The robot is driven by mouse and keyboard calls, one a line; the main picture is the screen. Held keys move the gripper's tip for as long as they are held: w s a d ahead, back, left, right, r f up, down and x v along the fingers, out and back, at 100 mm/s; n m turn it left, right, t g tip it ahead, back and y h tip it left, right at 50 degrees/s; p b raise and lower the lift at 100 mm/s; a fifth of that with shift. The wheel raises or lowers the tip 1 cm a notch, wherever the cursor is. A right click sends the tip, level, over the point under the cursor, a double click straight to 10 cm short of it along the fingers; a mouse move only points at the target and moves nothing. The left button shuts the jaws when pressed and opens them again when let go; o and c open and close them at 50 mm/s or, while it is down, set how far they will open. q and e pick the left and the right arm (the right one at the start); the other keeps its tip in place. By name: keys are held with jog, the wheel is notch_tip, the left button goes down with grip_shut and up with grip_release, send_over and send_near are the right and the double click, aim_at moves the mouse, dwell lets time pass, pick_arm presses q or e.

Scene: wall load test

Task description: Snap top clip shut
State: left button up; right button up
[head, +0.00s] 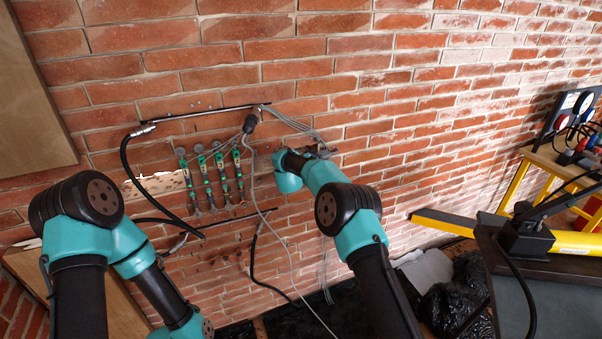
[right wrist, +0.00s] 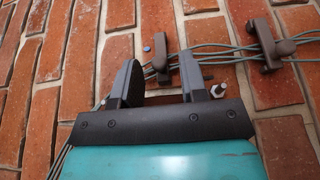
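In the right wrist view a brown clip (right wrist: 161,58) stands on the brick wall around grey-green cables (right wrist: 215,52), just beyond my right gripper (right wrist: 159,70). The gripper's two dark fingers are apart, with the clip's lower end seen between them and touching neither clearly. A second brown clip (right wrist: 267,45) sits further right on the same cables. I cannot tell whether either clip is latched. In the head view my right gripper (head: 318,152) is at the wall by the cable bundle (head: 300,127), and the clips are too small to make out. My left gripper is out of view; its arm points down at lower left.
Several green strain devices (head: 212,175) hang on the brick wall left of my right arm, below a dark bar (head: 205,113). Black hoses and a grey cable (head: 262,213) hang nearby. A yellow beam (head: 445,222) and a pump on a table (head: 525,235) stand at right.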

jog(key=v, duration=1.5)
jog(key=shift+s+r, duration=0.1)
jog(key=d+f+t+y, duration=0.3)
jog(key=d+f+y, duration=0.3)
jog(key=d+f, duration=0.3)
jog(key=s+d+f+m+g+y, duration=0.1)
jog(key=s+d+f+y, duration=0.15)
jog(key=s+f, duration=0.35)
jog(key=s+d+f+m+g+y, duration=0.1)
jog(key=s+d+f+y, duration=0.2)
jog(key=f, duration=0.4)
jog(key=s+d+f+m+g+y, duration=0.1)
jog(key=s+f+m+g+y, duration=0.1)
jog(key=s, duration=1)
jog(key=s+d+f+m+g+y, duration=0.1)
jog(key=s+f+m+g+y, duration=0.1)
jog(key=s, duration=1)
jog(key=s+d+f+m+g+y, duration=0.1)
jog(key=s+f+g, duration=0.4)
jog(key=s, duration=0.6)
jog(key=m+g+y, duration=0.1)
jog(key=m+g, duration=0.1)
jog(key=shift+s+d+m+g, duration=0.25)
jog(key=shift+s+m+g, duration=0.05)
jog(key=shift+s, duration=0.1)
